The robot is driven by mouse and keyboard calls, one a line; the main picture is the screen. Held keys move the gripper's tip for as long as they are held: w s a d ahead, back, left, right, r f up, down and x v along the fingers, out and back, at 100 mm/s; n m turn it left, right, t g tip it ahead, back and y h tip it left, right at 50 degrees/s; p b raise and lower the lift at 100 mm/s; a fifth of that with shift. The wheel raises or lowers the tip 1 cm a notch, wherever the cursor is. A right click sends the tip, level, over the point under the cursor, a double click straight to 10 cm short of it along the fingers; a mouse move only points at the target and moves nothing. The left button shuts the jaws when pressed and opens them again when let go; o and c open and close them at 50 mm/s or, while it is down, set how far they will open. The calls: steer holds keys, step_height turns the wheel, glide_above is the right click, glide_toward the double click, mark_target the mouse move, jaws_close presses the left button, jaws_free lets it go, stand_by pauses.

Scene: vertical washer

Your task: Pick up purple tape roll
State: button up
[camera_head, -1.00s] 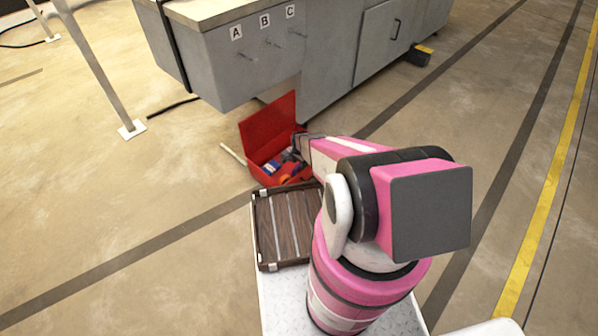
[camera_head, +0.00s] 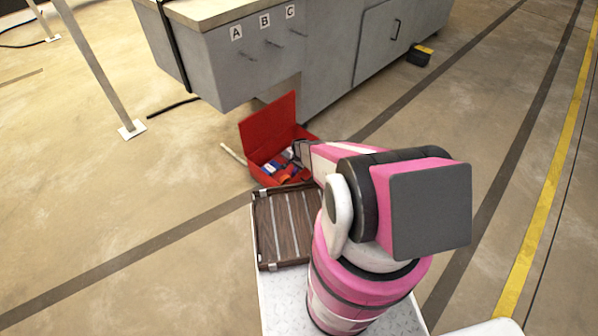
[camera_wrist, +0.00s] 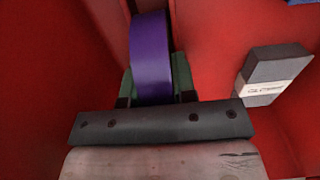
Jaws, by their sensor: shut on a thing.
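The purple tape roll (camera_wrist: 151,50) shows in the wrist view, upright on its edge between the two fingers. My gripper (camera_wrist: 155,84) is shut on it, with a green-padded finger on each side. Its lower part is hidden behind the gripper's dark crossbar. The roll is still within the red walls of the toolbox. In the head view the open red toolbox (camera_head: 268,128) sits on the floor, and my arm reaches to its right side. The roll cannot be made out in the head view.
A grey block with a white label (camera_wrist: 272,72) lies in the toolbox, right of the gripper. Other tools lie inside. A grey workbench (camera_head: 250,75) marked A, B, C stands behind. A brown slatted tray (camera_head: 285,226) is in front of the toolbox.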

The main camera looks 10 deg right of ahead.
steer(key=shift+r, duration=0.5)
step_height(320, 180, up, 4)
steer(key=shift+s+f, duration=0.15)
steer(key=s+a+r, duration=0.2)
steer(key=a, duration=0.1)
steer(key=s+a+r, duration=0.2)
steer(key=a, duration=0.1)
steer(key=s+a+r, duration=0.2)
steer(key=a, duration=0.1)
steer(key=shift+s+a+r, duration=0.15)
steer(key=shift+s+a, duration=0.05)
steer(key=shift+s, duration=0.2)
